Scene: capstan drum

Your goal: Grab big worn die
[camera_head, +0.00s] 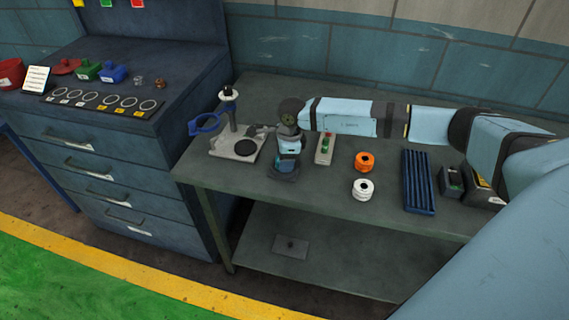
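My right arm comes in from the right over the grey workbench (320,190). Its gripper (283,172) points down at the bench top, just right of a bench device with a blue handle (205,123). The fingers are too dark and small to tell whether they are open or shut, or whether anything is between them. I cannot pick out the big worn die for certain. A small grey piece (138,83) and a small brown piece (159,83) sit on the blue drawer cabinet, left of the bench. My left gripper is not in view.
The cabinet top also holds a dark board with labelled rings (102,101) and coloured bins (88,69). Right of my gripper are a button box (325,148), an orange spool (365,161), a white spool (363,189) and a blue slotted rack (418,181). The front bench strip is clear.

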